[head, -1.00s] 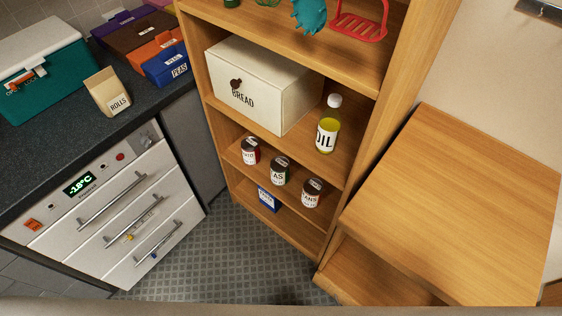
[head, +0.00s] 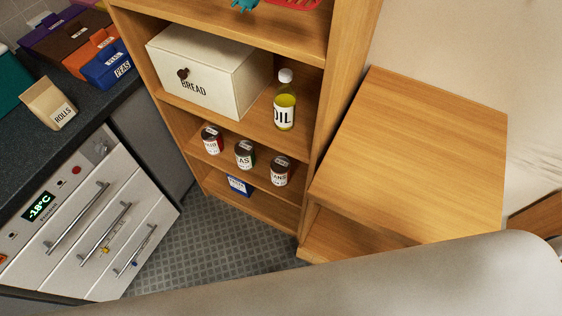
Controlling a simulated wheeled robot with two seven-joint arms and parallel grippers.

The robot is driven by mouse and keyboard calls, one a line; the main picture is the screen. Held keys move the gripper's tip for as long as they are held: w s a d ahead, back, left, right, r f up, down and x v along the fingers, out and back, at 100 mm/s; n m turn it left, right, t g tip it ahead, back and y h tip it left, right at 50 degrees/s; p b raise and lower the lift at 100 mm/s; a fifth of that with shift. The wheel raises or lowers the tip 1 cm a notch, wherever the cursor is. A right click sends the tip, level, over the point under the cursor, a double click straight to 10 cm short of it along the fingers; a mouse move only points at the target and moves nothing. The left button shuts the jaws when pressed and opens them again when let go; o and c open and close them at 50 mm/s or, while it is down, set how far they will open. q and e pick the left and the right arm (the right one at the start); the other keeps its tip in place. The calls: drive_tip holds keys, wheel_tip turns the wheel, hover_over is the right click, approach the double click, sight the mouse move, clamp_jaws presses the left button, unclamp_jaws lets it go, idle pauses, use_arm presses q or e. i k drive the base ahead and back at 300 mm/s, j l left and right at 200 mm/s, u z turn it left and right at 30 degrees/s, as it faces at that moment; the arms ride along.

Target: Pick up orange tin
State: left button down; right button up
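Three tins with white labels stand in a row on a lower shelf of the wooden shelf unit. The left tin (head: 211,140) shows a little red and the middle tin (head: 245,155) a little green. The right tin (head: 281,172), with lettering ending in "ANS", shows a reddish-brown tint. I cannot clearly tell any of them as orange. Neither of my grippers is in view.
The wooden shelf unit (head: 317,147) also holds a bread box (head: 208,80), an oil bottle (head: 284,108) and a blue box (head: 239,185). A wooden cabinet (head: 420,150) stands right. A drawer appliance (head: 90,225) and counter stand left. Tiled floor (head: 210,235) is clear between.

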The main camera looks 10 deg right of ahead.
sight(280, 166)
drive_tip(key=i+j, duration=0.1)
drive_tip(key=j, duration=0.25)
drive_tip(key=i+j+z, duration=0.1)
drive_tip(key=j, duration=0.25)
drive_tip(key=i+j, duration=0.15)
drive_tip(key=j, duration=0.2)
drive_tip(key=i+j+z, duration=0.1)
drive_tip(key=j, duration=0.25)
